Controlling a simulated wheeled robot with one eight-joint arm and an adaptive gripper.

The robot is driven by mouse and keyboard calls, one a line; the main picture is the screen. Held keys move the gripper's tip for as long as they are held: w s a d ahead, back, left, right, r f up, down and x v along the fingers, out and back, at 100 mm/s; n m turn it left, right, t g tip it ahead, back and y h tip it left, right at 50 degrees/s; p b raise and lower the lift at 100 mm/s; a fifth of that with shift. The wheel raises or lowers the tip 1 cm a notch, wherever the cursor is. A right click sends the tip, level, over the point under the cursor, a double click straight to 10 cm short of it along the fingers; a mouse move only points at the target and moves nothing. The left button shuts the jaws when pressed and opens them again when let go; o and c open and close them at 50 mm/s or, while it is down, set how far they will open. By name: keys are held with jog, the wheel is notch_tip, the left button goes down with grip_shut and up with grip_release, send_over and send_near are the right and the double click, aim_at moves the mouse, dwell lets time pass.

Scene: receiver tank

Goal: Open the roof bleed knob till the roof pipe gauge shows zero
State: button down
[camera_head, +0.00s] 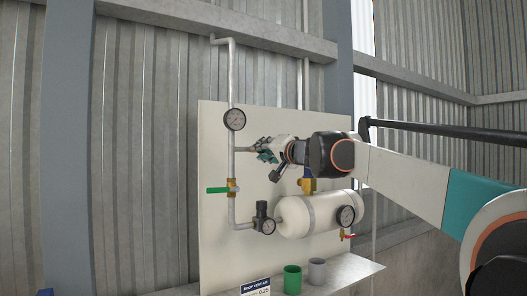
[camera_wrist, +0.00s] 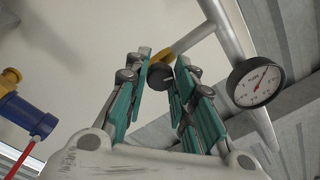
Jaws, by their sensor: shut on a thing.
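My gripper (camera_head: 263,150) is beside the upright roof pipe (camera_head: 232,80), just below the round roof pipe gauge (camera_head: 235,119). In the wrist view its teal fingers (camera_wrist: 163,66) are closed around a small black knob (camera_wrist: 159,77). The roof pipe gauge also shows in the wrist view (camera_wrist: 255,83), white-faced, with a red needle pointing to the upper right. Its numbers are too small to read. In the head view the knob is hard to make out at the fingers.
A green-handled valve (camera_head: 219,190) sits lower on the pipe. Below my arm are a black regulator (camera_head: 262,215) with a gauge, a white tank (camera_head: 309,214) with its own gauge (camera_head: 345,216), and a blue-and-brass valve. Green and grey cups (camera_head: 292,279) stand on the shelf.

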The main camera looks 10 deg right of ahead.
jog(key=shift+m+h, duration=0.5)
jog(key=shift+m, duration=7.1)
jog(key=c, duration=1.3)
grip_release()
jog(key=shift+c, duration=0.2)
